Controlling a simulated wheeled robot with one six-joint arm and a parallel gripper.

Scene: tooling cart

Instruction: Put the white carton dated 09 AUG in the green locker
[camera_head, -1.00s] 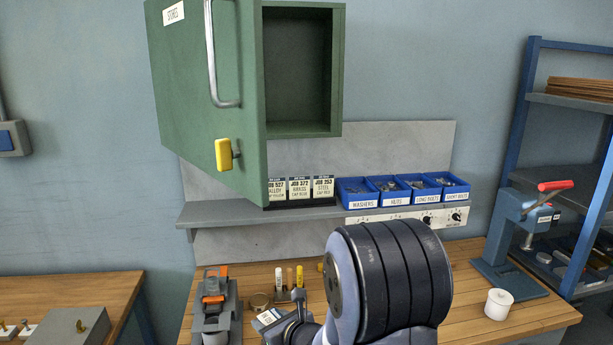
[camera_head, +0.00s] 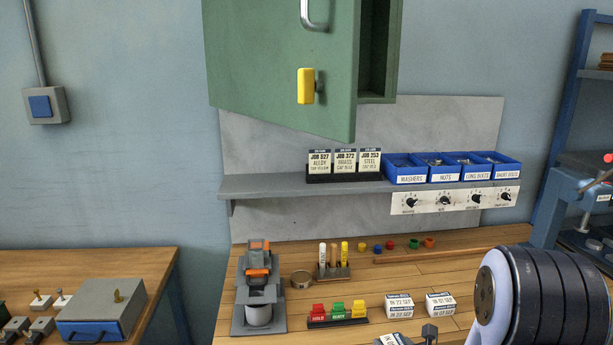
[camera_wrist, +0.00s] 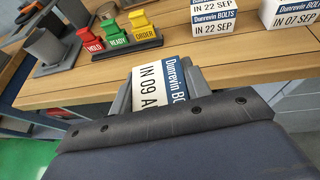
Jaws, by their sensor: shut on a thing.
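The white carton dated 09 AUG (camera_wrist: 158,82) is held between the fingers of my gripper (camera_wrist: 165,92) in the wrist view. Its label reads "Dunrevin BOLTS" and "IN 09 A", with the rest covered. In the head view, a white carton corner (camera_head: 390,340) shows at the bottom edge beside part of my gripper. The green locker (camera_head: 265,60) is on the wall above the shelf, cut off by the top edge. Its door is swung open to the left, and only a strip of its dark interior (camera_head: 374,50) shows.
Two similar cartons dated 22 SEP (camera_head: 399,306) and 07 SEP (camera_head: 440,304) stand on the bench. Hold, ready and order stamps (camera_head: 338,313) stand left of them. Job cards (camera_head: 344,163) and blue bins (camera_head: 446,168) line the shelf below the locker.

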